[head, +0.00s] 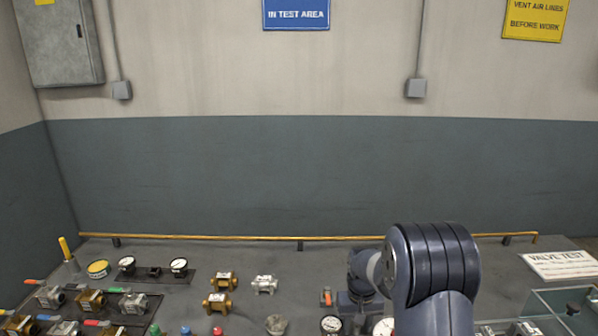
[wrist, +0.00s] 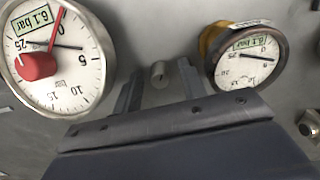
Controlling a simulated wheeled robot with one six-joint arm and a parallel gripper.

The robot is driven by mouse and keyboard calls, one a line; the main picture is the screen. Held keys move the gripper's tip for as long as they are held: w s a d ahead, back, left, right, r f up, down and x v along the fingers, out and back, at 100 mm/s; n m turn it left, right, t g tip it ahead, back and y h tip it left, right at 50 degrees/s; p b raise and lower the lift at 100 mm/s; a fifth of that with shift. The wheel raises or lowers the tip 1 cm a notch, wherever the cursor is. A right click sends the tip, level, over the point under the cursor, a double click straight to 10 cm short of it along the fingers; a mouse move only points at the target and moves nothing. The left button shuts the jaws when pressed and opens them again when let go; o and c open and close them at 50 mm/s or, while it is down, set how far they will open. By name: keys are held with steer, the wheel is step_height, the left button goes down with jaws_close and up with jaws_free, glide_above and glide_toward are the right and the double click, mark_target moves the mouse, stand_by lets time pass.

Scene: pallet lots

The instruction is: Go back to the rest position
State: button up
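My gripper (wrist: 160,88) shows in the wrist view with its two dark fingers apart and nothing held between them. A small grey knob-like piece (wrist: 158,73) shows in the gap, and it looks to be beyond the fingers. My arm is bent over the right half of the bench in the head view, where my fingertips cannot be made out. A white dial gauge with a red knob and pointer (wrist: 60,50) lies left of the fingers in the wrist view. A brass-sided gauge with a black rim (wrist: 247,58) lies to their right.
The grey bench (head: 235,262) holds several valves at left, brass fittings (head: 218,302) near the middle and a gauge (head: 331,324) beside my arm. A yellow rail (head: 230,238) runs along the back. A clear-walled bin (head: 560,300) and a valve test sign (head: 562,265) are at right.

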steer(key=shift+r+n, duration=0.1)
steer(key=shift+n, duration=0.5)
